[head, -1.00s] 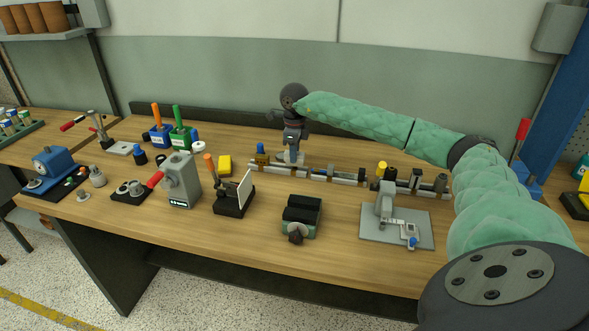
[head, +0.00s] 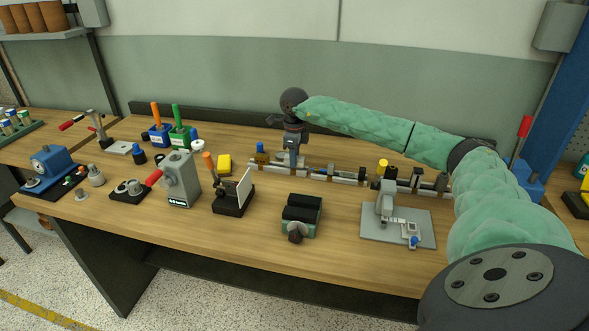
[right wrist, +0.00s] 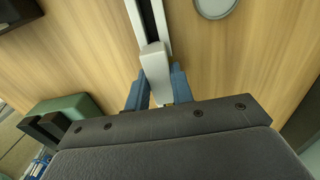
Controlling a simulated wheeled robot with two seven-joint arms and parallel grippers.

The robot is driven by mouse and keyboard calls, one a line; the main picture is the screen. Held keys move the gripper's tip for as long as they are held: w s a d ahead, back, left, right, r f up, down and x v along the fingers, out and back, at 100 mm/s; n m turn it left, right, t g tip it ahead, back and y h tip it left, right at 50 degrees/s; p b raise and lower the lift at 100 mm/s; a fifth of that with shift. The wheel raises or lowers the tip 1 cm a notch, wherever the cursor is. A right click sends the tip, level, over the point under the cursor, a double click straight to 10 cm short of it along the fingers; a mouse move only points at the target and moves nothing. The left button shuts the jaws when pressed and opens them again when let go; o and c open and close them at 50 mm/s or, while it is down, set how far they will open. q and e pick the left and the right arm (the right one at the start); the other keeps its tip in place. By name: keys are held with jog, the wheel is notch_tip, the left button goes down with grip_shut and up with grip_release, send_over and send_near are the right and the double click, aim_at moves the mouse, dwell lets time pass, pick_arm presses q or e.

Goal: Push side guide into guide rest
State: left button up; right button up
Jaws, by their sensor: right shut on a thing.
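My right gripper (head: 291,155) is at the far side of the bench, pointing down at the left part of a long, low rail (head: 335,175). In the right wrist view, its blue fingers (right wrist: 158,88) are shut on a pale grey block (right wrist: 153,62), one finger on each side. The block, which looks like the side guide, lies in line with a dark strip with light edges (right wrist: 149,18) and seems to meet its end. I cannot tell whether they touch. The guide rest cannot be made out for certain. My left gripper is not in view.
A grey plate fixture (head: 375,228) stands right of a dark green-sided block (head: 301,214). A grey press (head: 181,180) and a black stand with a white panel (head: 233,202) are to the left. A grey round disc (right wrist: 216,5) lies near the strip. Bare wood shows along the front.

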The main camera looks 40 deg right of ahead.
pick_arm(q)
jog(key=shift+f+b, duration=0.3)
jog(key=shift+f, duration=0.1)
pick_arm(e)
jog(key=shift+f, duration=0.5)
jog(key=o, duration=1.1)
jog(key=shift+c, duration=0.2)
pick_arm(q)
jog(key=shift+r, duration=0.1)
pick_arm(e)
jog(key=shift+r, duration=0.1)
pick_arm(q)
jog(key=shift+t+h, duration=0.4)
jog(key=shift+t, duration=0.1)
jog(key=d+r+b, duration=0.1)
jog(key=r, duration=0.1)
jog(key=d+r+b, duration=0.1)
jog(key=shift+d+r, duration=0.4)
pick_arm(e)
notch_tip(320, 180, up, 8)
jog(key=shift+f, duration=0.2)
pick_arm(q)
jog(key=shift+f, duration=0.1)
